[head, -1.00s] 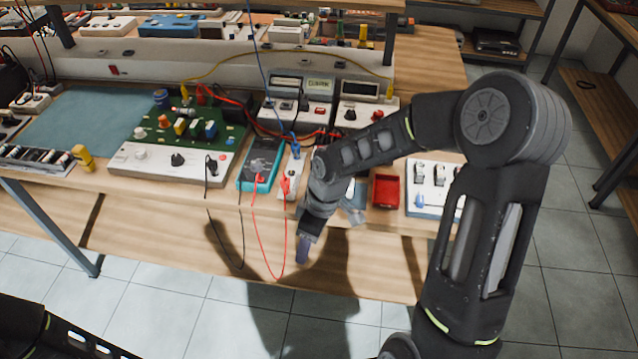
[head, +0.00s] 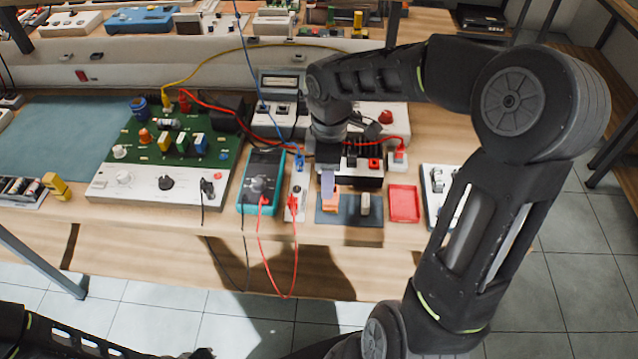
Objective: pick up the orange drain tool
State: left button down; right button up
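A small orange piece (head: 330,202), which looks like the orange drain tool, stands on a dark blue mat (head: 350,217) near the bench's front edge. My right gripper (head: 328,184) points down from above. Its bluish fingertip is right at the top of the orange piece and overlaps it in the picture. I cannot tell whether they touch, or whether the fingers are open or shut. Only part of my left arm shows at the bottom left; its gripper is not clearly visible.
A grey block (head: 365,205) stands beside the orange piece on the mat. A red tray (head: 404,204) is to the right. A teal multimeter (head: 261,182) with hanging red leads and a green circuit board (head: 172,142) are left. A black boxed unit (head: 362,172) stands behind.

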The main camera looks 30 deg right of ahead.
jog(key=shift+s+r, duration=0.1)
jog(key=shift+s, duration=0.2)
jog(key=shift+w+f, duration=0.1)
jog(key=shift+f, duration=1.25)
notch_tip(320, 180, down, 5)
jog(key=shift+f+p, duration=0.15)
jog(key=shift+p, duration=0.35)
jog(key=shift+c, duration=0.4)
grip_shut()
